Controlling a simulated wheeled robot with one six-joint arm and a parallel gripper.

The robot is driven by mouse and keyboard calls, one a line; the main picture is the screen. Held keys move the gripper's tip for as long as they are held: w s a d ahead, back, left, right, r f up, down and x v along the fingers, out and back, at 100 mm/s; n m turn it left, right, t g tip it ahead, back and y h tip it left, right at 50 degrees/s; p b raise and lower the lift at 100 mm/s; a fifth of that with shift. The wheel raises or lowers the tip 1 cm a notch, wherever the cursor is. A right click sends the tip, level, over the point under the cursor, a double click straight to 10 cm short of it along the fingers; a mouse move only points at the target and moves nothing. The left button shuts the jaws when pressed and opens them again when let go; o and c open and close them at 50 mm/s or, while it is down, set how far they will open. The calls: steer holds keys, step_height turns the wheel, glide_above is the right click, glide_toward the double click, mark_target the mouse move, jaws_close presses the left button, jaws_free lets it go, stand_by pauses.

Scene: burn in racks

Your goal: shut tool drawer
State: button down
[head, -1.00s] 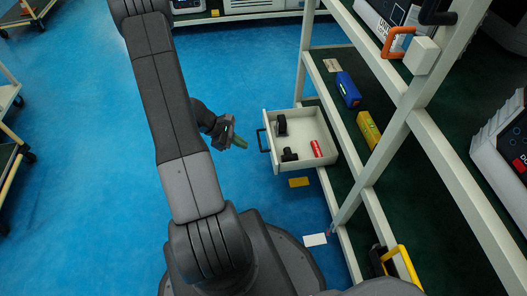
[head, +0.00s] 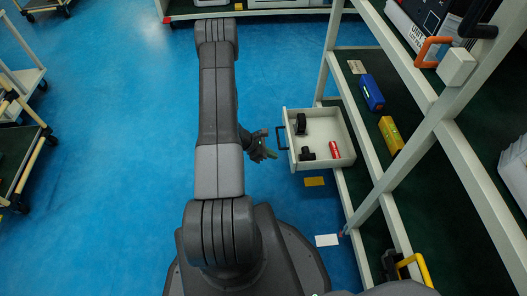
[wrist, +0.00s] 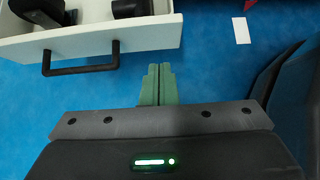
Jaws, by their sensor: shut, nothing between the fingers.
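The tool drawer (head: 345,160) is a white open-topped box pulled out from the rack's left side in the head view. Inside it are two black items (head: 307,154) and a red cylinder (head: 335,149). Its black bar handle (head: 281,138) is on the left-facing front. In the wrist view the drawer front (wrist: 150,36) and handle (wrist: 80,69) show at the upper left. My gripper (head: 273,154) is just left of the drawer front. In the wrist view its green fingers (wrist: 158,80) are together and empty, to the right of the handle and apart from it.
The rack (head: 373,210) fills the right side, with a blue box (head: 371,92) and a yellow box (head: 391,135) on a shelf. A yellow card (head: 314,181) and a white card (head: 327,240) lie on the floor. Open blue floor (head: 120,130) is on the left; carts stand at the far left.

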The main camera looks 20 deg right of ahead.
mark_target(292, 159)
steer(key=d, duration=0.1)
steer(key=d+f, duration=0.1)
steer(key=d, duration=0.1)
steer(key=s+d, duration=0.1)
steer(key=d, duration=0.1)
steer(key=shift+s+f+b, duration=0.1)
steer(key=shift+f+b, duration=0.1)
steer(key=shift+b, duration=0.2)
steer(key=shift+d, duration=0.15)
